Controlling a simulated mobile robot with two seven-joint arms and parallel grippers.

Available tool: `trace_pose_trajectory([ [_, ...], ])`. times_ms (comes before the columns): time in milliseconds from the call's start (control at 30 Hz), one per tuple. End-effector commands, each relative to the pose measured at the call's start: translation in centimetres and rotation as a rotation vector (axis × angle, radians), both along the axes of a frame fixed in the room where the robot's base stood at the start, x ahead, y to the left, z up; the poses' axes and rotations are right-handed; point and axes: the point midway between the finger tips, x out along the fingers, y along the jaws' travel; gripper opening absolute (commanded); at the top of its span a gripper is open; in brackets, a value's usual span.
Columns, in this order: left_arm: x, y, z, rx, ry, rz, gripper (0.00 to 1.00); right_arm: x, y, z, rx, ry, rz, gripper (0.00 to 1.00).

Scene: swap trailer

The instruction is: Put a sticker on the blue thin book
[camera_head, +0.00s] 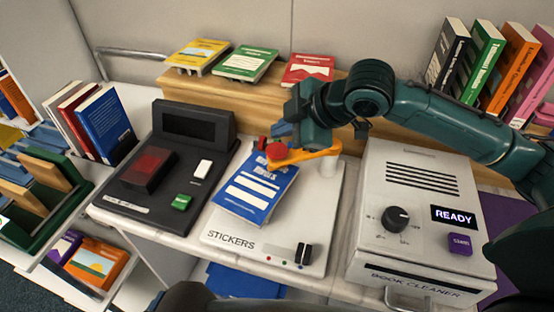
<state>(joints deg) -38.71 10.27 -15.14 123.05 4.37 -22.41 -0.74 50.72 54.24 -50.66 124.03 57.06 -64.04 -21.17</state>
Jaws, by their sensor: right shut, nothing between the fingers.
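A thin blue book (252,199) with white label-like bars lies flat and turned at an angle on the white plate marked STICKERS (222,241). The plate's orange arm (312,154), with a round red knob (276,152), reaches from a white post over the book's far end. My right gripper (281,134) is shut and empty, just behind and above the red knob. I cannot tell whether it touches the knob or arm. The book's far edge is partly hidden by the knob and arm. My left gripper is not in view.
A black scanner-like device (150,205) stands left of the plate. A BOOK CLEANER box (375,185) reading READY stands close on the right. Books lie on the wooden shelf (225,93) behind. Upright books stand at the left and back right. A blue item (245,281) is below the front edge.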

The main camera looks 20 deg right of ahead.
Motion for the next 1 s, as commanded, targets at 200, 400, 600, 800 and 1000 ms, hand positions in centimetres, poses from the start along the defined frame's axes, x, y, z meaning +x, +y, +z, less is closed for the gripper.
trace_pose_trajectory([
  [200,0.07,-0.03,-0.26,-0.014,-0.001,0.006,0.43,0.02,0.0,-1.41,0.0,0.0,0.0,0.0],
  [400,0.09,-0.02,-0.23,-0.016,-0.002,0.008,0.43,0.03,0.02,-1.54,0.0,-0.001,-0.001,0.0],
  [600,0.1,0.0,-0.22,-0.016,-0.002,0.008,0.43,0.03,0.01,-1.53,0.0,-0.001,-0.001,0.0],
  [800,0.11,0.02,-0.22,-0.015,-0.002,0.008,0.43,0.03,0.01,-1.53,0.0,-0.001,-0.001,0.0],
  [1000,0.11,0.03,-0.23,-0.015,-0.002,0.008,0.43,0.03,0.01,-1.53,0.0,-0.001,-0.001,0.0],
])
